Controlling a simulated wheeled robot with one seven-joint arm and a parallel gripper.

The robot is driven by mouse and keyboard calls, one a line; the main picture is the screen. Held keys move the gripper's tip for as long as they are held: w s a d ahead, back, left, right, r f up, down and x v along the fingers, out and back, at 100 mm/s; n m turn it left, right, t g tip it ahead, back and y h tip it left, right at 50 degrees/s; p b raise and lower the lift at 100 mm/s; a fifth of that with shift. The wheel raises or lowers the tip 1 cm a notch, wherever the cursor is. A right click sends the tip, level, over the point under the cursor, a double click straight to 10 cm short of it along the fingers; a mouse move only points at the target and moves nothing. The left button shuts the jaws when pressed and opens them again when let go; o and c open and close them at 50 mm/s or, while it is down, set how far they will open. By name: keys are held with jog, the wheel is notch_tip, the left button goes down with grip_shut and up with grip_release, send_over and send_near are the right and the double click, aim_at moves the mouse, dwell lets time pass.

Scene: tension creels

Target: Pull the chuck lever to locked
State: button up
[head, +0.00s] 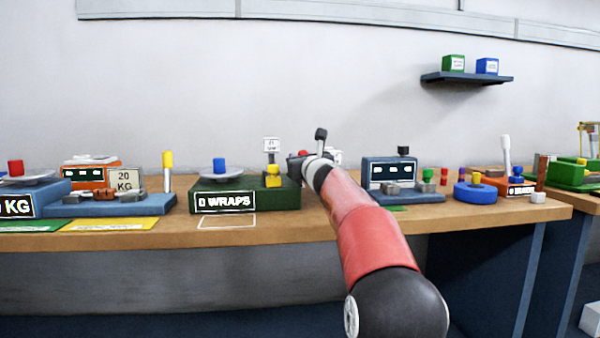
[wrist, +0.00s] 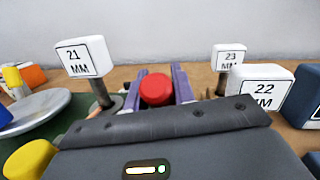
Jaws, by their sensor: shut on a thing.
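In the wrist view a red round knob (wrist: 157,89) sits between the two purple fingers of my gripper (wrist: 164,86), which is shut on it. I take this knob to be the end of the chuck lever; its shaft and the chuck below are hidden by my gripper's dark body. A small red spot of the knob (head: 303,153) also shows in the head view, by my gripper (head: 297,162), at the right end of the green "0 WRAPS" base (head: 245,194). White signs read 21 MM (wrist: 84,57), 22 MM (wrist: 262,90) and 23 MM (wrist: 229,57).
A yellow knob (head: 273,176) and a plate with a blue knob (head: 219,165) stand left of my gripper. A blue display unit (head: 390,173) stands to its right. The bench (head: 300,228) is crowded along its length, with a bare strip at the front edge.

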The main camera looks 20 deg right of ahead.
jog(key=shift+s, duration=0.1)
dwell(0.3)
jog(key=o, duration=1)
jog(key=shift+s+f, duration=0.1)
jog(key=s+b, duration=0.1)
jog(key=s, duration=0.1)
jog(key=s+b, duration=0.1)
jog(key=s, duration=0.2)
jog(key=s+a+f+b, duration=0.1)
jog(key=s, duration=0.1)
jog(key=shift+s+b, duration=0.25)
jog(key=shift+b, duration=0.05)
